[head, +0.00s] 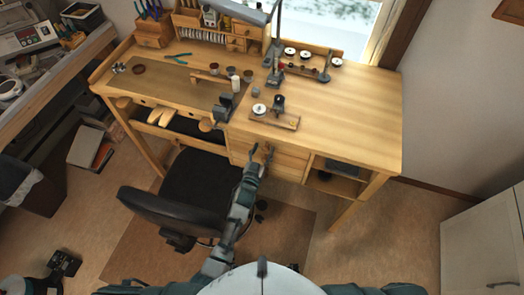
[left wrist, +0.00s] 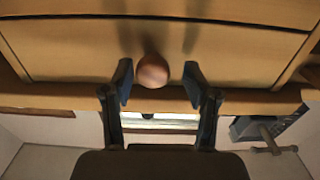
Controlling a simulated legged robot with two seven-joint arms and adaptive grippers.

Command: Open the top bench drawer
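The wooden bench drawers (head: 290,160) sit under the middle of the bench top. The top drawer front looks flush with the bench, as far as the arm lets me see. My left gripper (head: 263,154) is at the drawer fronts. In the left wrist view a round wooden knob (left wrist: 152,71) stands out from a drawer front (left wrist: 75,55). My left gripper (left wrist: 158,84) is open, one finger on each side of the knob, with a gap at both sides. I cannot tell for sure which drawer this knob belongs to. My right gripper is out of view.
A black chair (head: 190,190) stands close left of my left arm. The bench top (head: 350,115) carries tools, small cups and a wooden stand. An open shelf (head: 335,182) lies right of the drawers. A white cabinet (head: 485,245) stands at the right; floor between is clear.

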